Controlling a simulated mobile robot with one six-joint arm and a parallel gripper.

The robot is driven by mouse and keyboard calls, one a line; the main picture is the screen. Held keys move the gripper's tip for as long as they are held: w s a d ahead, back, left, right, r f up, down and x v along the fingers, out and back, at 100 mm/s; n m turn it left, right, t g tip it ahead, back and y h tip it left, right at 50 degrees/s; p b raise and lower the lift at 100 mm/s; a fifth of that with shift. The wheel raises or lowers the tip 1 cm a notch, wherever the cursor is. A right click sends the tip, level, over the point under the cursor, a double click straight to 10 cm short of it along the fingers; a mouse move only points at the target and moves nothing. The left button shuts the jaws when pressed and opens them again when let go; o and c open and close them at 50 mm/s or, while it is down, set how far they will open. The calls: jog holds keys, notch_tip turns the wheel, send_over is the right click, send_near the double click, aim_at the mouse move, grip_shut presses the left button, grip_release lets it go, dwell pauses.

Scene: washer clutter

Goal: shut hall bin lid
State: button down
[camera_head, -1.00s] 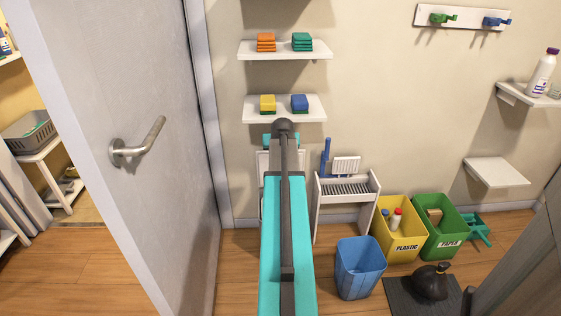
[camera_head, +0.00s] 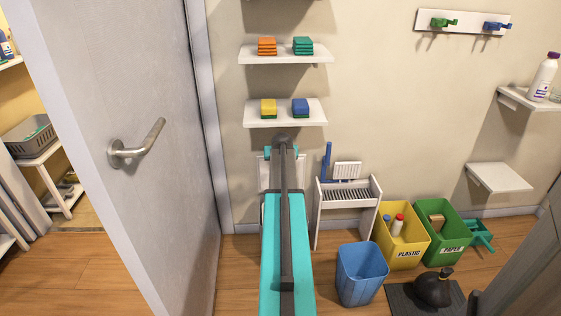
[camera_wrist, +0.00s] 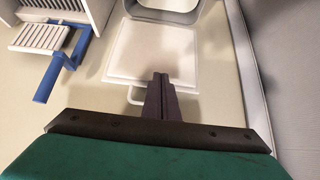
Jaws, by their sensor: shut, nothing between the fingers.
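The hall bin's white lid (camera_wrist: 152,52) fills the upper middle of the wrist view, a flat square panel with a small handle loop (camera_wrist: 135,96) at its near edge. It stands open, up against the wall. Part of the bin's rim and opening (camera_wrist: 168,10) shows at the top of that view. My gripper (camera_wrist: 161,77) is shut and empty, its dark fingertips overlapping the lid's near edge beside the handle; I cannot tell if they touch. In the head view a pale strip of the lid (camera_head: 263,174) shows beside my arm, which hides the bin and the fingertips.
A grey door (camera_head: 140,90) stands close on the left. A white rack (camera_head: 346,195) with a blue-handled tool is just right of my arm. A blue bin (camera_head: 361,272), yellow plastic bin (camera_head: 402,240) and green paper bin (camera_head: 443,232) stand further right. A sponge shelf (camera_head: 285,113) is above.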

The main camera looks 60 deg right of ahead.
jog(key=shift+s+a+f+b, duration=0.15)
jog(key=shift+s+a+f, duration=0.35)
jog(key=shift+a, duration=0.2)
jog(key=shift+s+a+f+b, duration=0.15)
jog(key=shift+s+a+f, duration=0.25)
jog(key=shift+s+a, duration=0.2)
jog(key=shift+a+r, duration=0.1)
jog(key=shift+a, duration=0.05)
dwell(1.2)
jog(key=p+v, duration=0.2)
jog(key=v, duration=1.1)
jog(key=shift+r, duration=0.25)
jog(key=shift+s+a, duration=0.1)
